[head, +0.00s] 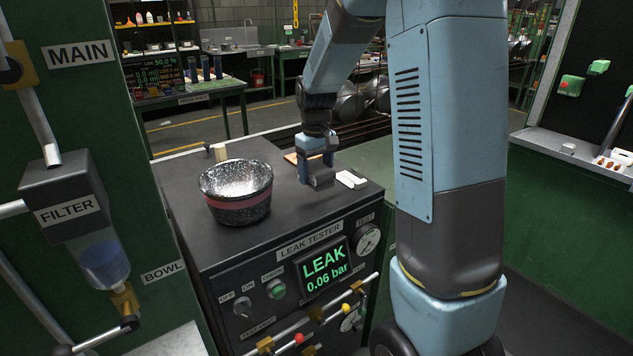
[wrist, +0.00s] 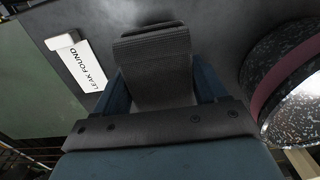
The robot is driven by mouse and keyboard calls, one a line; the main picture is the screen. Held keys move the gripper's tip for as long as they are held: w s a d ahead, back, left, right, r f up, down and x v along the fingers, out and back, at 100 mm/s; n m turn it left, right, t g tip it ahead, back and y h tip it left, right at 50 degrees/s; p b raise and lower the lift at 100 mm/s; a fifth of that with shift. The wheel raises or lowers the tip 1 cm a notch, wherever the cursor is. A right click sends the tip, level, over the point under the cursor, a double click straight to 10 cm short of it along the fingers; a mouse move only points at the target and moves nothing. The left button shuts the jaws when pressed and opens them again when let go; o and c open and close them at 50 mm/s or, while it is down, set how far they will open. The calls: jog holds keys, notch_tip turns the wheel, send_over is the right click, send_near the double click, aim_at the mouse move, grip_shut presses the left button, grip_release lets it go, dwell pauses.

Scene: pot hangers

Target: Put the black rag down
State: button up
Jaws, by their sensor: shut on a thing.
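The black rag (wrist: 152,66) is a dark grey folded cloth between the two blue fingers of my gripper (wrist: 160,85) in the wrist view. In the head view my gripper (head: 316,163) points down over the top of the leak tester (head: 275,214), shut on the rag (head: 320,178). The rag is low, close to the dark tester top. I cannot tell whether it touches it.
A speckled black pot (head: 237,205) with a red band stands on the tester, left of my gripper. The tester's screen (head: 324,269) reads "LEAK 0.06 bar".

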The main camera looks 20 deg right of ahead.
jog(key=shift+w+d+f, duration=0.1)
jog(key=shift+w+f, duration=0.15)
jog(key=shift+f, duration=0.05)
jog(key=shift+w+f, duration=0.1)
jog(key=shift+f, duration=1.5)
jog(key=o, duration=1.3)
jog(key=shift+f, duration=0.1)
